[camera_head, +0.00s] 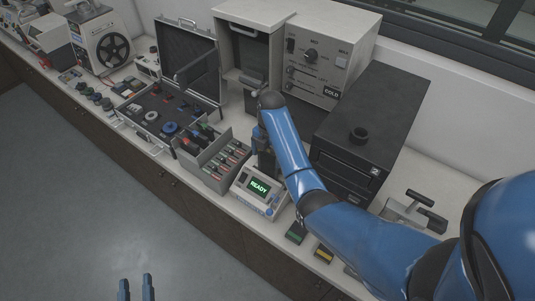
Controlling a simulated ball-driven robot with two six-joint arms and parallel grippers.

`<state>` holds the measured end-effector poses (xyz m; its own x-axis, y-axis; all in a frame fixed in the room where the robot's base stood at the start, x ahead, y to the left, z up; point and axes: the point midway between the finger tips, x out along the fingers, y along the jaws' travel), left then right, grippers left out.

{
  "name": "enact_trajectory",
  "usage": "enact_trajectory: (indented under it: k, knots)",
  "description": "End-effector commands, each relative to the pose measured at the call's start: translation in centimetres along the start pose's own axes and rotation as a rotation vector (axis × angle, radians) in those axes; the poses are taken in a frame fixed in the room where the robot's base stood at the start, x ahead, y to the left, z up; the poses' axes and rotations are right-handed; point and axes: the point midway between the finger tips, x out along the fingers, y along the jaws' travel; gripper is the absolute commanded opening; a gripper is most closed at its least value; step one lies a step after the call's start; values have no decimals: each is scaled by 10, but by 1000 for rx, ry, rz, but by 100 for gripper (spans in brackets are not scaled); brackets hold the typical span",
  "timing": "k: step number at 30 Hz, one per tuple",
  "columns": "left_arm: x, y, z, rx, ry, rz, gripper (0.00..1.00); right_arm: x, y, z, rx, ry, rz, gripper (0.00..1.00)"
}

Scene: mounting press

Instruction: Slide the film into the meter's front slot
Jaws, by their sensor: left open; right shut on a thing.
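The meter (251,201) is a small pale box with a lit screen reading READY. It stands near the front edge of the bench, at the middle of the view. My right arm reaches in from the right, and its dark gripper (264,163) points down just behind the meter. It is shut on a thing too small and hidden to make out. I cannot see the film anywhere, nor tell the meter's front slot. My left gripper (136,287) is open and empty, low at the bottom left, over the floor and away from the bench.
A divided rack (214,163) of small items stands just left of the meter. An open case (150,125) lies further left. A beige cabinet marked COLD (318,60) and a black box (375,120) stand behind. Small colored blocks (296,233) lie right of the meter.

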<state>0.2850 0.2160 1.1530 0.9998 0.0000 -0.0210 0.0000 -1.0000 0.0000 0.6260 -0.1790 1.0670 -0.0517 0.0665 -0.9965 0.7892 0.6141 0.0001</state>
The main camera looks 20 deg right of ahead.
Motion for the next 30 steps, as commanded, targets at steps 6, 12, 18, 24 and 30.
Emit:
enact_trajectory:
  k: [6,12,18,24,30]
  knots:
    - [0,0,6,0,0,0,43,10,0,1,0,1,-1,35]
    - [0,0,12,0,0,0,43,24,0,2,0,0,-1,35]
    - [0,0,16,0,0,0,43,32,0,2,0,1,-1,35]
    - [0,0,15,0,0,0,43,32,0,3,0,0,0,35]
    - [0,0,15,0,0,0,43,32,0,3,0,0,0,100]
